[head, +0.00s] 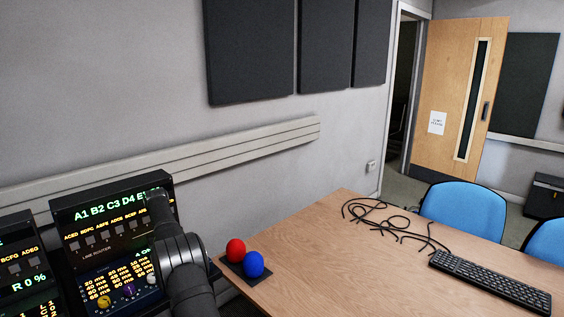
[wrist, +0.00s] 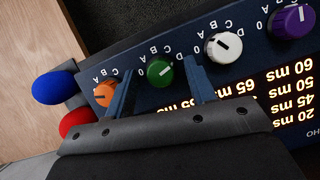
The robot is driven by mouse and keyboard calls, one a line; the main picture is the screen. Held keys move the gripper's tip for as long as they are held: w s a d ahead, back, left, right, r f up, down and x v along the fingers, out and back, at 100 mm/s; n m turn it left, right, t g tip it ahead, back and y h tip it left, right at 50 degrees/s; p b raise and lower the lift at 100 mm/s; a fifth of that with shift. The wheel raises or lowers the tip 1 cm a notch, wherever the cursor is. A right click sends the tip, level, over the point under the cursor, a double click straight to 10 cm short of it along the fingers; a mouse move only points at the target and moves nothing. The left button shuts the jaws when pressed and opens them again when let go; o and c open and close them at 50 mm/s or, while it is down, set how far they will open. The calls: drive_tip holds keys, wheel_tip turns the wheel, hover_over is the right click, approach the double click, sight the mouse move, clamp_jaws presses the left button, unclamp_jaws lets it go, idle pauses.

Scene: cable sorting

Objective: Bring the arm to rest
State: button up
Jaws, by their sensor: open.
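The head view does not show my fingertips clearly. In the wrist view my gripper (wrist: 158,74) is open, its two blue-grey fingers apart over a dark blue knob panel (wrist: 235,75). A green knob (wrist: 160,72) shows between the fingers. An orange knob (wrist: 104,94) lies just left of them, and a white knob (wrist: 224,46) and a purple knob (wrist: 292,21) lie to the right. I cannot tell whether the fingers touch anything.
A red ball (head: 236,250) and a blue ball (head: 254,264) sit on a dark pad at the near left corner of the wooden table (head: 345,265). Black cables (head: 375,215) and a keyboard (head: 490,279) lie farther right. Blue chairs (head: 462,208) stand behind.

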drive_tip(key=n, duration=0.2)
drive_tip(key=n+t+h, duration=0.1)
drive_tip(key=n, duration=0.2)
drive_tip(key=shift+s+a, duration=0.15)
drive_tip(key=n+t, duration=0.1)
drive_tip(key=n, duration=0.2)
drive_tip(key=n+t, duration=0.1)
drive_tip(key=n, duration=0.2)
drive_tip(key=shift+s+t+h, duration=0.1)
drive_tip(key=shift+t+h, duration=0.2)
drive_tip(key=shift+h, duration=0.1)
drive_tip(key=shift+o, duration=0.2)
drive_tip(key=o, duration=1.1)
drive_tip(key=shift+r, duration=0.15)
drive_tip(key=shift+c, duration=0.2)
drive_tip(key=w+d+r+n+y, duration=0.2)
drive_tip(key=w+d+r+n, duration=0.15)
drive_tip(key=r, duration=0.55)
drive_tip(key=w+d+r+n+y, duration=0.2)
drive_tip(key=r+n, duration=0.3)
drive_tip(key=r, duration=0.4)
wheel_tip(320, 180, down, 9)
drive_tip(key=shift+s+d+f, duration=0.15)
drive_tip(key=shift+s, duration=0.05)
